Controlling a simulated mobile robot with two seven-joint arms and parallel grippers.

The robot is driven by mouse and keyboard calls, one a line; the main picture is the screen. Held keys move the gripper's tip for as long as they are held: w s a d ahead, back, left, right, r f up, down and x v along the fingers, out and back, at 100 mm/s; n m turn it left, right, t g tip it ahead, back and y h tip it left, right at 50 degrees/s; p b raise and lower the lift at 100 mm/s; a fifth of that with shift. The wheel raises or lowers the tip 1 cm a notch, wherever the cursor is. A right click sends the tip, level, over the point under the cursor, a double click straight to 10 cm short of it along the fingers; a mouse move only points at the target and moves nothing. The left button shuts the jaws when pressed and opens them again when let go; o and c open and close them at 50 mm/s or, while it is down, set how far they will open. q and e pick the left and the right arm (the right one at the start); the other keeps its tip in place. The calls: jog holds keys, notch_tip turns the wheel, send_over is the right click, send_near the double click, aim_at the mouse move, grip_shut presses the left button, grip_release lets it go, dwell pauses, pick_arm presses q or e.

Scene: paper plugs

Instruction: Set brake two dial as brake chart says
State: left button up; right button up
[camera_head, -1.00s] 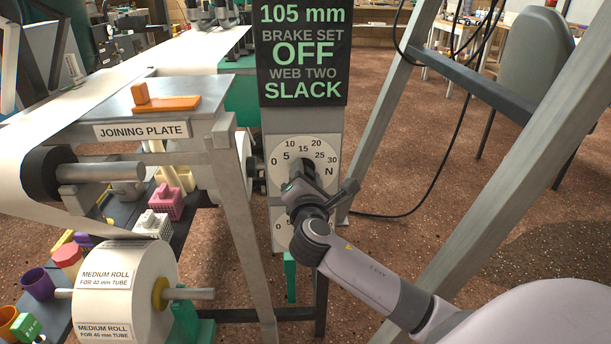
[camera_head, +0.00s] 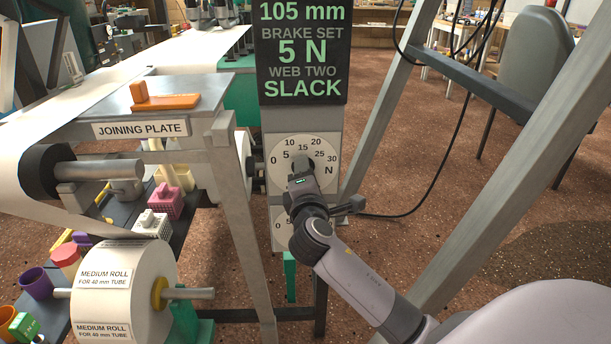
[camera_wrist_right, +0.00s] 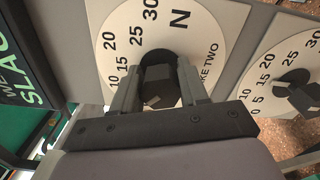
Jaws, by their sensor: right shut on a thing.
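The brake two dial (camera_head: 322,155) is a white round face with numbers from 0 to 30 and N, on a grey panel. Its label ending in "KE TWO" shows in the right wrist view. My right gripper (camera_head: 302,178) is shut on the dark knob (camera_wrist_right: 160,84), one finger on each side, in front of the dial. The display (camera_head: 302,52) above reads 105 mm, BRAKE SET 5 N, WEB TWO SLACK. I cannot make out a brake chart. My left gripper is not in view.
A second dial (camera_wrist_right: 264,68) with a dark knob sits just below, partly hidden by my arm in the head view. The joining plate (camera_head: 190,88) and a medium roll (camera_head: 122,258) are at left. A slanted grey frame post (camera_head: 520,160) stands at right.

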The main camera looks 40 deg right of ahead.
jog(key=shift+f+m, duration=0.2)
jog(key=shift+m, duration=0.8)
jog(key=shift+m+b, duration=0.45)
jog(key=shift+m, duration=0.45)
jog(key=m+b, duration=0.1)
jog(key=m, duration=0.2)
jog(key=shift+a, duration=0.1)
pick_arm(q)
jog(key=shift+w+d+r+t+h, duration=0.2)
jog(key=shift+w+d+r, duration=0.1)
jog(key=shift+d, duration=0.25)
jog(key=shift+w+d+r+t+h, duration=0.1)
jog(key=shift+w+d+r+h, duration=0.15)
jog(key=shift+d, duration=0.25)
pick_arm(e)
jog(key=shift+m, duration=1.2)
pick_arm(q)
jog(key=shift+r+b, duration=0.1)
jog(key=shift+b, duration=0.2)
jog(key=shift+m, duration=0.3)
pick_arm(e)
jog(key=o, duration=1)
jog(key=shift+c, duration=0.2)
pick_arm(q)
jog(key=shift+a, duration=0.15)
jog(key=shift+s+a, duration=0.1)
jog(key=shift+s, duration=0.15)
pick_arm(e)
jog(key=shift+s, duration=0.1)
